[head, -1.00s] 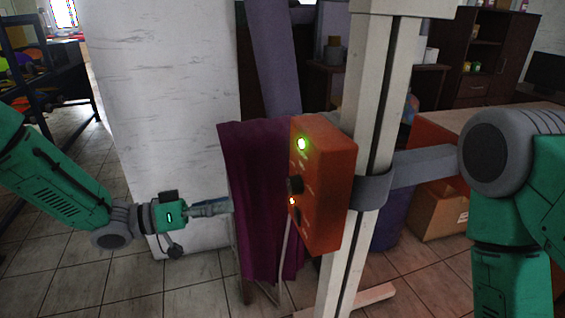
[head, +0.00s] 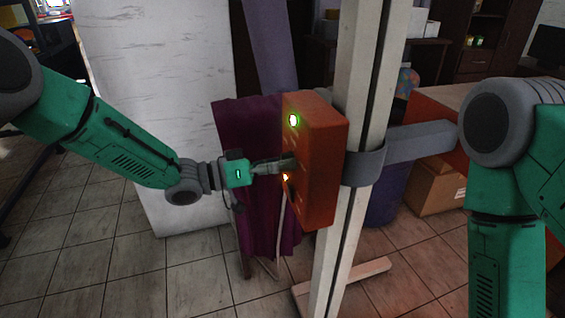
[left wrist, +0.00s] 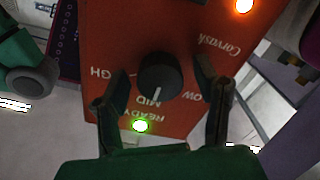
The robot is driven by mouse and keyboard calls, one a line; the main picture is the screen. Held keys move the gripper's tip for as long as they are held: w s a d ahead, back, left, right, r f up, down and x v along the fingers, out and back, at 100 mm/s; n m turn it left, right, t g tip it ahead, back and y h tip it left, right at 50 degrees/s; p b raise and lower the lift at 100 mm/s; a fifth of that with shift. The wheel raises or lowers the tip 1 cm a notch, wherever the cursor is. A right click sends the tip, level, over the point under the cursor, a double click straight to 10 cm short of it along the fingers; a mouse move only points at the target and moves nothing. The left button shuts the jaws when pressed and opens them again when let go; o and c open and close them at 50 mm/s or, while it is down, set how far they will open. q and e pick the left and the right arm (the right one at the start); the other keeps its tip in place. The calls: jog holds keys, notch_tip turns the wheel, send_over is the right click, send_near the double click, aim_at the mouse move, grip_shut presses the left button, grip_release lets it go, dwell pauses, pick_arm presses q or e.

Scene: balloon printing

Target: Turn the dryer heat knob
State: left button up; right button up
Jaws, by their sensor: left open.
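The orange dryer control box (head: 316,165) is mounted on a white post in the middle of the head view, with a green light above and an orange light below. In the left wrist view the box face (left wrist: 185,35) appears upside down, and the black heat knob (left wrist: 160,77) has its white mark pointing at MID. My left gripper (head: 284,163) is at the box face; in the wrist view its two open fingers (left wrist: 160,88) stand on either side of the knob, with gaps showing. In the head view the gripper hides the knob. My right gripper is out of view.
The white post (head: 361,95) stands behind the box, with a grey bracket (head: 365,165) around it. A purple cloth (head: 240,120) hangs behind the box. A white wall panel (head: 155,110) is behind my left arm. Cardboard boxes (head: 435,187) sit at right.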

pick_arm(q)
jog(key=shift+w+d, duration=0.1)
jog(key=shift+d, duration=0.25)
jog(key=shift+a, duration=0.3)
jog(key=shift+c, duration=0.8)
jog(key=shift+a, duration=0.2)
jog(key=c, duration=1)
jog(key=shift+d, duration=0.1)
jog(key=shift+f+m, duration=0.1)
jog(key=shift+m, duration=0.3)
jog(key=m+b, duration=0.6)
jog(key=m, duration=0.5)
